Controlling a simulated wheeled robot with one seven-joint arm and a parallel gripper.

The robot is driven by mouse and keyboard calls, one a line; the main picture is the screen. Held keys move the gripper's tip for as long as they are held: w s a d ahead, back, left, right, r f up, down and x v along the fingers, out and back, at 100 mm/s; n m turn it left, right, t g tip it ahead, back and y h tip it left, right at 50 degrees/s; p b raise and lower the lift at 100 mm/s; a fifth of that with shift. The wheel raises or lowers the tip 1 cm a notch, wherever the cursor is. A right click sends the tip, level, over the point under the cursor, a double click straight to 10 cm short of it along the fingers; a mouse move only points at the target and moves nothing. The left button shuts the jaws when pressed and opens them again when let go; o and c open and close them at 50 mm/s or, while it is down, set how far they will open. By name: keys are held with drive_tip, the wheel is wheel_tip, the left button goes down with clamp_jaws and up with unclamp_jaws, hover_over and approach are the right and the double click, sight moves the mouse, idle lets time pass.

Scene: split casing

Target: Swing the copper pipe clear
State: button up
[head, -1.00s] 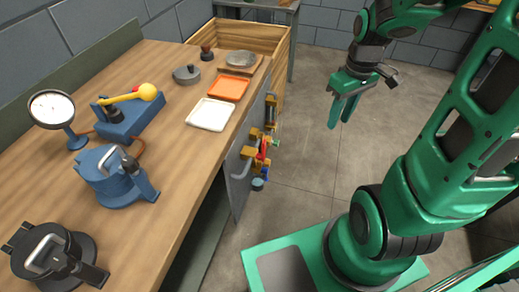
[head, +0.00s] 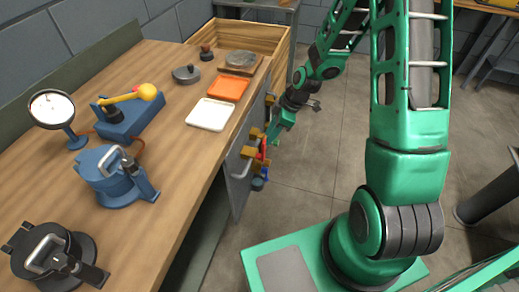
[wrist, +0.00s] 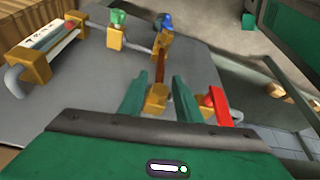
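The copper pipe (wrist: 160,66) is a thin reddish-brown bar in the wrist view. It runs between a yellow block (wrist: 163,42) and a nearer yellow block (wrist: 156,100) on a grey panel (wrist: 90,85). My gripper (wrist: 158,85) is open, with one green finger on each side of the pipe's near end and the nearer block. I cannot tell whether the fingers touch either. In the head view my gripper (head: 278,130) is beside the panel (head: 238,185) at the bench's side, and the pipe is too small to make out.
A red lever (wrist: 219,108) stands close to the right of my right finger. Green (wrist: 119,18) and blue (wrist: 166,20) fittings and a white gauge tube (wrist: 45,43) sit on the panel. A wooden crate (head: 275,45) stands behind the bench (head: 175,170). The floor on the right has free room.

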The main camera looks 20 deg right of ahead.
sight(260, 149)
drive_tip(key=x, duration=0.9)
drive_tip(key=shift+a+f, duration=0.1)
drive_tip(key=shift+f, duration=0.3)
drive_tip(key=shift+c, duration=0.3)
clamp_jaws()
